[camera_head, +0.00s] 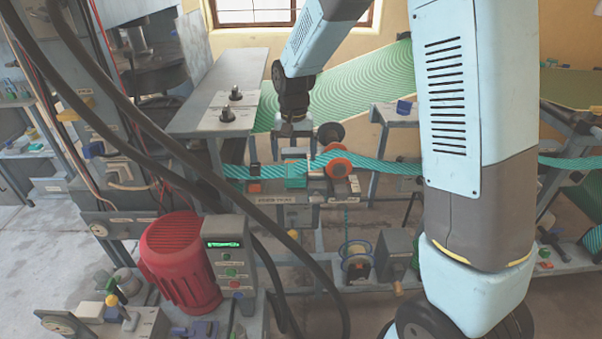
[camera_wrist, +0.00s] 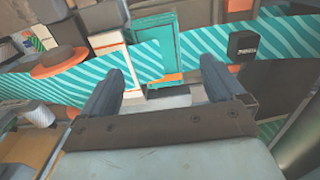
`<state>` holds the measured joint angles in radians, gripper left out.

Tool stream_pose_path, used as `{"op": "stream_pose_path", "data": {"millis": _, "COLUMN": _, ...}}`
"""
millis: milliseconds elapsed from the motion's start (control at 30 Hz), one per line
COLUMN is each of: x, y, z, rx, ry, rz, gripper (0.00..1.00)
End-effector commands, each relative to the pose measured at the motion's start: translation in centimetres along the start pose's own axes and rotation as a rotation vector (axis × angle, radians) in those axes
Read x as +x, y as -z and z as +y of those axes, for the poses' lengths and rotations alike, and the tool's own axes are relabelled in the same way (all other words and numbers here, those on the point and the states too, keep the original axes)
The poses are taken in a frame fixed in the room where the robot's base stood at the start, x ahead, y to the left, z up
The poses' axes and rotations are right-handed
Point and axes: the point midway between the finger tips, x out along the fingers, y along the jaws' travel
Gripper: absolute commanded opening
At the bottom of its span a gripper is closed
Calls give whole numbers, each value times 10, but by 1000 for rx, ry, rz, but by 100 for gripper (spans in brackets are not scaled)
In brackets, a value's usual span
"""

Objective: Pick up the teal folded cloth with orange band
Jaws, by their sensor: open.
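The teal folded cloth (camera_wrist: 154,45) lies at the top middle of the wrist view, with its orange band (camera_wrist: 166,79) at the near end. In the head view a teal patch, which seems to be the cloth (camera_head: 296,182), sits on the press bench below my gripper. My gripper (camera_head: 296,150) points down over it. In the wrist view my gripper (camera_wrist: 160,65) is open and empty, with the cloth ahead between its two fingers. I see no contact. The exact height gap is hard to tell.
A teal striped web (camera_head: 385,168) runs across the bench around the cloth. An orange-rimmed roller (camera_head: 338,167) and white blocks stand close to its right in the head view. A small black box (camera_wrist: 242,45) is on the cloth's other side. A red motor (camera_head: 178,262) stands front left.

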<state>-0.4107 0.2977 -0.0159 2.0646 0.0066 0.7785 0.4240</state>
Motion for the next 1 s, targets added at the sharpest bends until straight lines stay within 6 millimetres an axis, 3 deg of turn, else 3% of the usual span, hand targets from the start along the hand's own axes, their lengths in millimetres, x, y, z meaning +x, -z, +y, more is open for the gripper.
{"op": "stream_pose_path", "data": {"millis": 400, "x": 48, "y": 5, "z": 1, "rx": 1, "ry": -1, "rz": -2, "gripper": 96}}
{"op": "stream_pose_path", "data": {"millis": 700, "x": 51, "y": 5, "z": 1, "rx": 1, "ry": 0, "rz": -1, "gripper": 96}}
{"op": "stream_pose_path", "data": {"millis": 1000, "x": 51, "y": 6, "z": 2, "rx": 1, "ry": 0, "rz": -1, "gripper": 67}}
